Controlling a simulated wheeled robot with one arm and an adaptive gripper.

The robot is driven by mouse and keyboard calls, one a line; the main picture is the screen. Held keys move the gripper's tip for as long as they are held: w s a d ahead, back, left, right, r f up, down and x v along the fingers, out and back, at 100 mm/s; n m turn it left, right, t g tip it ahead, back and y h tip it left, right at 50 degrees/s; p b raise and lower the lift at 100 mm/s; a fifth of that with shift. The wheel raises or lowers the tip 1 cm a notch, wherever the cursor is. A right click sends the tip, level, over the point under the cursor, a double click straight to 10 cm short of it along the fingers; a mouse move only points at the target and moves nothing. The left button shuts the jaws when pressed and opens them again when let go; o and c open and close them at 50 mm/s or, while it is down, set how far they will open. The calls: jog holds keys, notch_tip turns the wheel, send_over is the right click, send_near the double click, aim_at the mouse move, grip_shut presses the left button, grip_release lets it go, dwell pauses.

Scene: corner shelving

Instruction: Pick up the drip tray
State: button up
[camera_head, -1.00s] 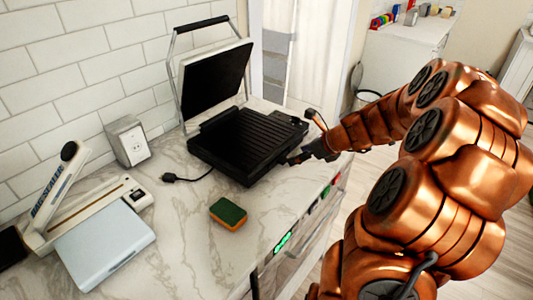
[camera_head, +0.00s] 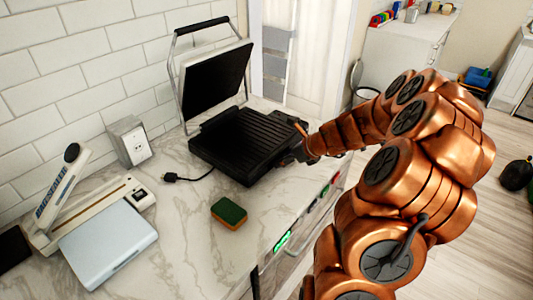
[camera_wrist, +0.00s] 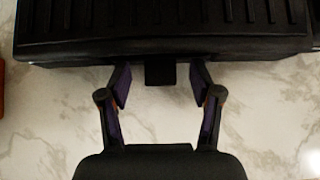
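The panini grill (camera_head: 240,143) stands open on the marble counter, its ribbed lower plate facing up. In the wrist view, a small black tab (camera_wrist: 160,73) sticks out from the middle of the grill's front edge; it looks like the end of the drip tray. The rest of the tray is hidden in the grill. My gripper (camera_wrist: 160,84) is open, one finger on each side of the tab, with gaps between fingers and tab. In the head view my gripper (camera_head: 292,152) is at the grill's right-hand edge, and the tab cannot be made out there.
A green and orange sponge (camera_head: 229,214) lies on the counter in front of the grill. A power plug (camera_head: 170,178) and cord lie to its left, near a wall outlet box (camera_head: 129,142). A bag sealer (camera_head: 85,215) and a pale blue scale (camera_head: 108,245) are at the left.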

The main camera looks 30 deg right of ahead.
grip_shut()
dwell(0.3)
jog(key=shift+r+b, duration=0.15)
jog(key=shift+b, duration=0.15)
